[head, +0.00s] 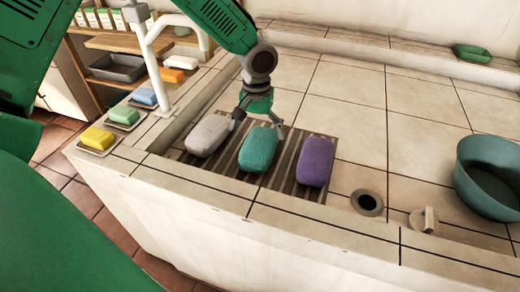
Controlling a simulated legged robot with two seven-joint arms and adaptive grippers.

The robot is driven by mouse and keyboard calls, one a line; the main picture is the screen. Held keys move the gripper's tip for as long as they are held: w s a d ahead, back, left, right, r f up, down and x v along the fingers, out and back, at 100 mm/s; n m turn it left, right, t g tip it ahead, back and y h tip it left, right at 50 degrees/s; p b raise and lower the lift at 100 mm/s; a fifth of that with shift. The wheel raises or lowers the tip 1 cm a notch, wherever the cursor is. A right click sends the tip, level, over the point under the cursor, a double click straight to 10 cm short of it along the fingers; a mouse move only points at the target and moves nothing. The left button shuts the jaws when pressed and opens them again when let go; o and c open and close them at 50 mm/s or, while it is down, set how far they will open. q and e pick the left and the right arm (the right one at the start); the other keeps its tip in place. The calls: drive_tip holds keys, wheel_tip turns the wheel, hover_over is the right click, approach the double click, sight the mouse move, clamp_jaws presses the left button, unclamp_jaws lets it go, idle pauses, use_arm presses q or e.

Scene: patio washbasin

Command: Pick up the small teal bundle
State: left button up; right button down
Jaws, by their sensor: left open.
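The teal bundle (258,150) lies on a dark slatted rack (283,178) in the basin, between a grey bundle (207,135) and a purple bundle (315,162). My left gripper (257,125) points down over the far end of the teal bundle. Its fingers are spread, one near the grey bundle's right edge and one at the teal bundle's upper right. I cannot tell whether either finger touches a bundle. My right gripper is not in view.
A faucet (160,75) rises at the left rim, near yellow (97,138), green (123,115) and blue soaps (145,96) on dishes. A teal bowl (487,180), a drain (367,203) and a stopper (424,220) are at right. The tiled basin floor behind the rack is clear.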

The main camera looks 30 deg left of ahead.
sight(259, 141)
use_arm(q)
drive_tip(key=f, duration=0.3)
drive_tip(key=d+f+b, duration=0.1)
drive_tip(key=f, duration=0.1)
drive_tip(key=shift+s+d, duration=0.1)
drive_tip(key=shift+s, duration=0.2)
drive_tip(key=shift+c, duration=0.5)
drive_tip(key=c, duration=1.3)
